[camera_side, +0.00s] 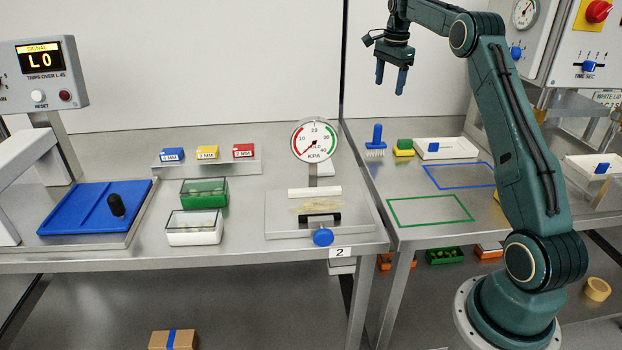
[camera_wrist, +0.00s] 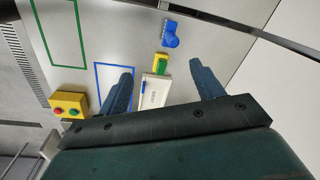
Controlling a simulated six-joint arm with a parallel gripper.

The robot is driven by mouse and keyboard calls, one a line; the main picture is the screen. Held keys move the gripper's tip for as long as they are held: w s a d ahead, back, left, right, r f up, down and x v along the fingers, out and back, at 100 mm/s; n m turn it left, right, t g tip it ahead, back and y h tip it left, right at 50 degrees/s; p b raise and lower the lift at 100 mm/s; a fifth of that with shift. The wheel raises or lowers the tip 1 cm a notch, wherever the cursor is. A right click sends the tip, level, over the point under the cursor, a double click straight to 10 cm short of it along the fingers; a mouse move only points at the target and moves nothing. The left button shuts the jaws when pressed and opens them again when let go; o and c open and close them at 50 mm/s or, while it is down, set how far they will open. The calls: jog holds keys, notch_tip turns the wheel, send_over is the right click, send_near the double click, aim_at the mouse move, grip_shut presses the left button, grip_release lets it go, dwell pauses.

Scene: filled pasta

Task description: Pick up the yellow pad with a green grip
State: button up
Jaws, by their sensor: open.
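The yellow pad with a green grip (camera_side: 404,147) lies on the right-hand table, between a blue brush and a white tray. In the wrist view the yellow pad with its green grip (camera_wrist: 160,65) shows ahead of the fingers, near the middle between them. My gripper (camera_side: 391,80) is open and empty, raised well above the table. Its two blue fingers (camera_wrist: 160,88) are spread wide in the wrist view. The pad is apart from the fingers.
The blue brush (camera_side: 376,141) stands left of the pad, and the white tray (camera_side: 446,148) with a blue-handled item is close on its right. Blue (camera_side: 462,189) and green (camera_side: 396,224) outlined rectangles lie in front. A gauge (camera_side: 315,140) stands on the left table.

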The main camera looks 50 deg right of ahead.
aim_at(407, 140)
jog(key=s+d+f+m, duration=0.3)
jog(key=d+f+m, duration=0.2)
jog(key=d+f, duration=0.4)
jog(key=shift+s+d+f+g+y, duration=0.3)
jog(key=shift+s+d+f+g, duration=0.1)
jog(key=shift+d, duration=0.35)
jog(key=shift+f, duration=4.25)
jog(key=shift+s+f, duration=0.1)
jog(key=shift+f, duration=2.5)
jog(key=c, duration=1.1)
